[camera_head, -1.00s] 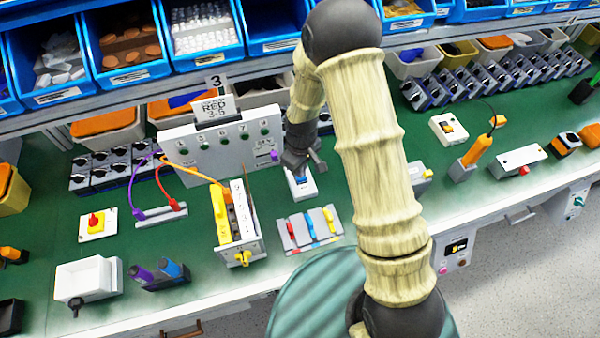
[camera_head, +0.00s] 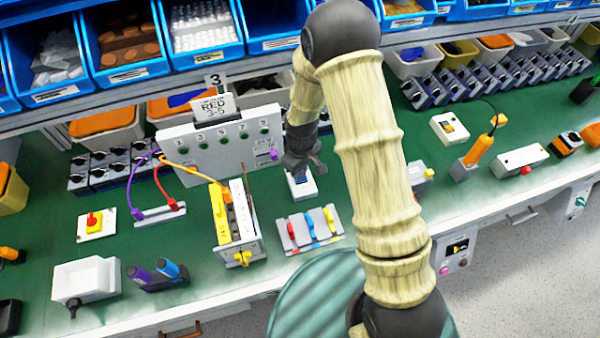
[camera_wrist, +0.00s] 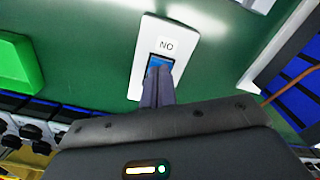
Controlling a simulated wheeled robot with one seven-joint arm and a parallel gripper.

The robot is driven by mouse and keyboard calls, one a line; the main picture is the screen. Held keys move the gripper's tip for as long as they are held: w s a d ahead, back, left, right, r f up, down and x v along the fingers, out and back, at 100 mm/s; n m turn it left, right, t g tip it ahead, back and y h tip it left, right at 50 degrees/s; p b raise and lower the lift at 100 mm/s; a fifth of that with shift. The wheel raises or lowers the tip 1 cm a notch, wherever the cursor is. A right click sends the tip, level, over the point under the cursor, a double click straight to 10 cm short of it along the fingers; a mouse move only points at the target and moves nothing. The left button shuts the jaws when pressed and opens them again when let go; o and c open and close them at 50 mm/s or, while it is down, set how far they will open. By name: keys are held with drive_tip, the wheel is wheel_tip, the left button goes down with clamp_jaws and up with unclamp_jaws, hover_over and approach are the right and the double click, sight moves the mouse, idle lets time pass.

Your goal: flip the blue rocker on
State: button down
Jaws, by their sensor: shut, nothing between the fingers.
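The blue rocker (camera_wrist: 161,62) sits in a white switch plate (camera_wrist: 148,33) on the green bench, with a label that shows upside down beside it in the wrist view. In the head view the white plate (camera_head: 303,190) lies right of the grey panel, and my gripper partly covers the rocker (camera_head: 301,179). My gripper (camera_wrist: 159,72) is shut and empty. Its fingertips are over the blue rocker, covering its near part. I cannot tell whether they touch it. My gripper also shows in the head view (camera_head: 300,176).
A grey panel (camera_head: 205,152) with green buttons stands left of the switch plate. A tray with red, blue and yellow levers (camera_head: 290,240) lies in front of it. A yellow-sided unit (camera_head: 221,212) stands left of that tray.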

drive_tip(key=shift+f, duration=0.3)
drive_tip(key=shift+r+p, duration=2.5)
drive_tip(key=shift+r, duration=1.05)
drive_tip(key=s+d+r+m+t, duration=0.1)
drive_tip(key=s+d+r+m, duration=0.3)
drive_tip(key=r, duration=0.5)
drive_tip(key=s+d+r+m+t, duration=0.1)
drive_tip(key=s+d+r+m, duration=0.4)
drive_tip(key=s+d+r, duration=0.3)
drive_tip(key=shift+s+d+r+t, duration=0.25)
drive_tip(key=shift+d+r+t, duration=0.05)
drive_tip(key=shift+d+r, duration=0.5)
